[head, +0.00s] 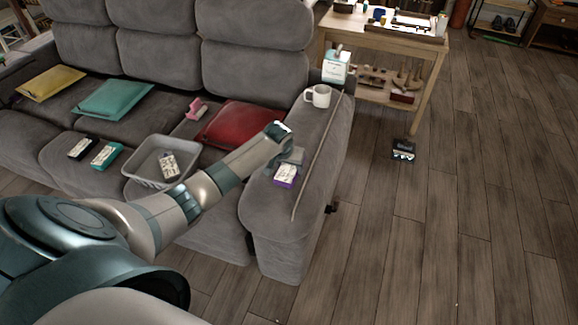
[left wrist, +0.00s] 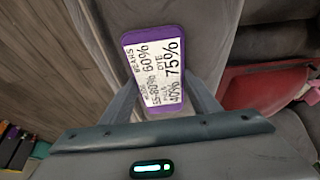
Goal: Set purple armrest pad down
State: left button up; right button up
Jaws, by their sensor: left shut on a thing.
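The purple armrest pad (head: 286,174) has a white label with black print on its top. It is at the front part of the grey sofa armrest (head: 262,215). My left gripper (head: 287,164) is shut on it, reaching down from above. In the left wrist view the pad (left wrist: 155,72) shows between the two fingers (left wrist: 160,100), label facing the camera. I cannot tell whether its underside touches the armrest. My right gripper is not in view.
A thin rod (head: 316,155) lies along the armrest beside the pad. A white mug (head: 318,96) and a tissue box (head: 336,68) stand farther back. A grey basket (head: 136,172) and a red cushion (head: 222,124) are on the seat. The armrest's front end is clear.

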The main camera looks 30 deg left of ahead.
pick_arm(q)
jog(key=o, duration=1.1)
jog(key=shift+f, duration=0.15)
jog(key=shift+c, duration=0.2)
jog(key=v, duration=1.2)
